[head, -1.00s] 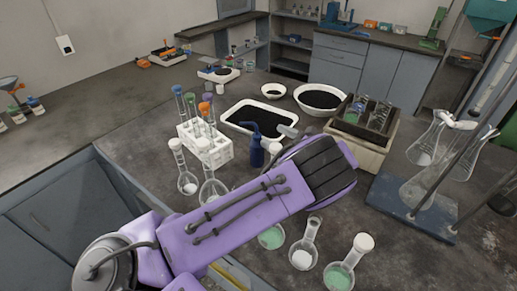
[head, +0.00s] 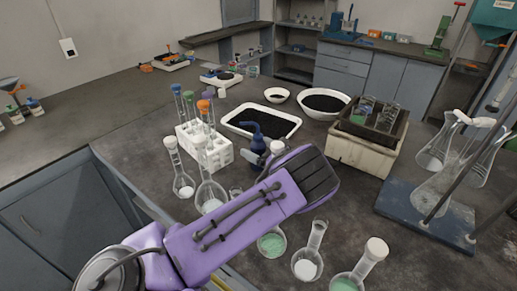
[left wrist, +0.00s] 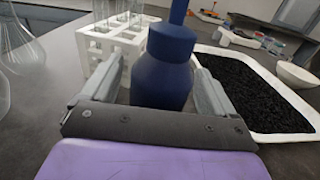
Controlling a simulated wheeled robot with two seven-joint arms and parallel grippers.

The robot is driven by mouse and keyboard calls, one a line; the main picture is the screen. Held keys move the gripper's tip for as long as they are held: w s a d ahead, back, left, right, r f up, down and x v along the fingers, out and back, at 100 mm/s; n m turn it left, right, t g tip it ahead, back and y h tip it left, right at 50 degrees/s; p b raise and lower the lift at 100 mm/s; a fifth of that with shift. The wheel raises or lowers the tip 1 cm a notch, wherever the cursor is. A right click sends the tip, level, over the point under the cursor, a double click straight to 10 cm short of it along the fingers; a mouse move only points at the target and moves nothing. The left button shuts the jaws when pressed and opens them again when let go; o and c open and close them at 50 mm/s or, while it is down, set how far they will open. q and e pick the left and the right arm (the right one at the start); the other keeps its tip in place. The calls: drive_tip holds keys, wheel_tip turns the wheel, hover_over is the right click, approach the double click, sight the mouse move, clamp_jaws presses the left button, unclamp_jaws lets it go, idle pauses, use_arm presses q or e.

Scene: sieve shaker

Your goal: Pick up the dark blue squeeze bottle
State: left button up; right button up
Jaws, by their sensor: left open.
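The dark blue squeeze bottle (head: 257,136) stands upright on the dark bench, just in front of the black-filled white tray. My left gripper (head: 268,157) is at the bottle, with my purple arm hiding some of the bench in front. In the left wrist view the bottle (left wrist: 163,70) stands between the two spread fingers of my open left gripper (left wrist: 160,82). A gap shows on the left side of the bottle; contact on the right side is unclear. The bottle's base is hidden behind the gripper body. My right gripper is not in view.
A white rack (head: 218,152) with tubes stands left of the bottle. A flask (head: 211,192) stands close to my forearm. The white tray (head: 289,134) lies behind the bottle. Several beakers and flasks with green or white contents stand at the front.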

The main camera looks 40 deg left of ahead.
use_arm(q)
drive_tip(key=shift+s+a+f, duration=0.1)
drive_tip(key=shift+a, duration=0.45)
drive_tip(key=shift+d, duration=0.1)
drive_tip(key=shift+c, duration=1.1)
drive_tip(key=c, duration=0.4)
